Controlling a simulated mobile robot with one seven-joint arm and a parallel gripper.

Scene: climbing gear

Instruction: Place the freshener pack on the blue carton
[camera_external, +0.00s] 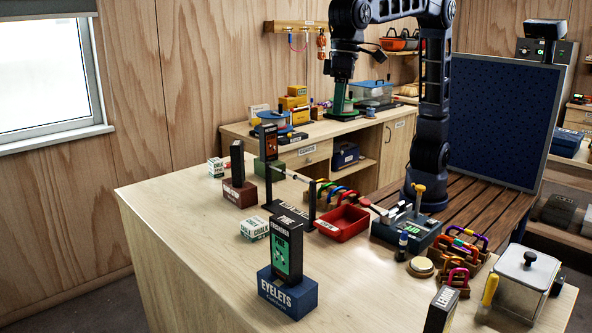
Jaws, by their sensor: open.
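The freshener pack (287,249) is a tall black box with a green front panel. It stands upright on top of the blue carton (288,293), which is lettered "EYELETS" and sits near the front edge of the wooden bench. My gripper (341,84) hangs from the arm high above the far side of the bench, well apart from the pack and carton. It is open, and I see nothing held in it. Its fingertips are small and hard to make out against the back counter.
A small white chalk box (254,229) lies left of the carton. Behind it stand a black rack (290,208), a red tray (342,223) and a dark red block (240,194). Coloured carabiners (463,250) and a clear bin (523,278) are at right. The bench's left front is bare.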

